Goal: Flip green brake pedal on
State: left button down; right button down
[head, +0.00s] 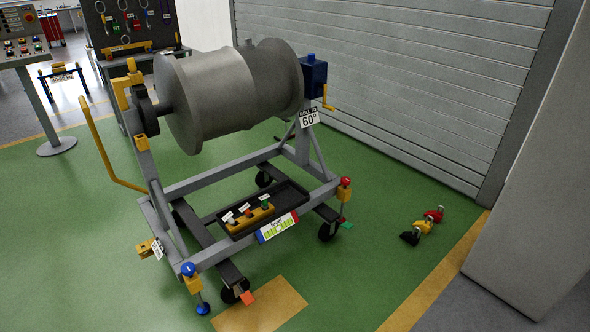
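A small green pedal (346,224) sticks out beside the front right caster (327,231) of the grey wheeled engine stand (230,245), low over the floor. It is too small to tell whether it is pressed down or raised. An orange-red pedal (248,298) sticks out at the front left caster (232,292). The stand carries a large grey cylinder (225,95). Neither of my grippers is in view.
A tray with a yellow button box (249,217) sits low in the stand. A blue-topped jack (188,270) and a red-topped jack (345,183) stand at its front corners. Several wheel chocks (424,227) lie right. A grey pillar (535,190) stands right; front-left floor is clear.

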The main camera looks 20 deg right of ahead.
aim_at(345, 225)
jog(key=i+l, duration=0.15)
jog(key=l, duration=0.25)
jog(key=i+l, duration=0.2)
jog(key=l, duration=0.2)
jog(key=i+l, duration=0.15)
jog(key=l, duration=0.2)
jog(key=i+l, duration=0.15)
jog(key=l, duration=0.25)
jog(key=z, duration=0.05)
